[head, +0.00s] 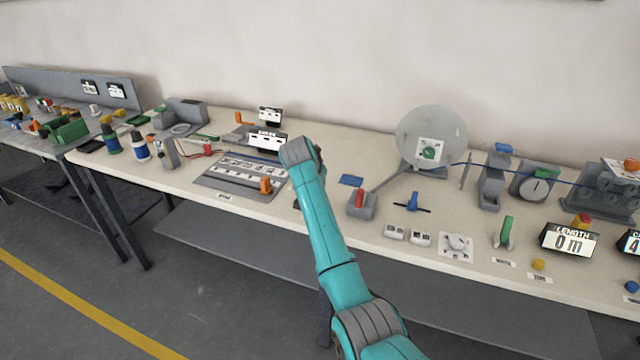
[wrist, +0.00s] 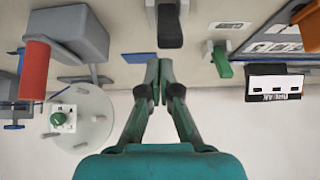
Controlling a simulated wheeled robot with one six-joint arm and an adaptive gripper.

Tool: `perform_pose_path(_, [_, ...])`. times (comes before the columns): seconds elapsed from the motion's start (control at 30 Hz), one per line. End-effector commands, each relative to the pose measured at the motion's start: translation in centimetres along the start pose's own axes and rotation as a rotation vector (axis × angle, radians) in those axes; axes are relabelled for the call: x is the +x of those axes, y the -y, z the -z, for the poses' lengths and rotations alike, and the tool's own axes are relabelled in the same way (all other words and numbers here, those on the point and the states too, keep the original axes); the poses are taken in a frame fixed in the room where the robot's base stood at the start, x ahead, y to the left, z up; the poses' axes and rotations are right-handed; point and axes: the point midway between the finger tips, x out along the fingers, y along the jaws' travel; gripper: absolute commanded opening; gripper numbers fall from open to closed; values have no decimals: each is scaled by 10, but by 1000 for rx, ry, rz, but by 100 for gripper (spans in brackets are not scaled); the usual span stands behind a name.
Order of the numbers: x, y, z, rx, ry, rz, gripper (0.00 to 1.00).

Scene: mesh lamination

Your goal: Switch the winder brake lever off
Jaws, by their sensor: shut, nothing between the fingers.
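A red-handled lever (head: 360,198) stands upright on a grey block (head: 361,211) right of my arm in the head view. A grey bar joins this block to the winder disc (head: 432,130). No readable label marks it as the brake. In the wrist view, turned upside down, the red handle (wrist: 35,70) and grey block (wrist: 75,32) are at the upper left, apart from my gripper (wrist: 159,68). My gripper is shut and empty, pointing over the table. In the head view its fingers are hidden behind my arm.
A blue patch (head: 350,180) lies between my arm and the disc. A dark grey lever (wrist: 170,25) and a green part (wrist: 221,62) are close to my fingertips in the wrist view. A blue-handled part (head: 412,201) stands right of the red lever.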

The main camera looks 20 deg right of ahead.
Motion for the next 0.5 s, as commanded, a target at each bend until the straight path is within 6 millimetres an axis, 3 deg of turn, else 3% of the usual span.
perform_pose_path(0.5, [-5, 0, -17, 0, -235, 0, 0])
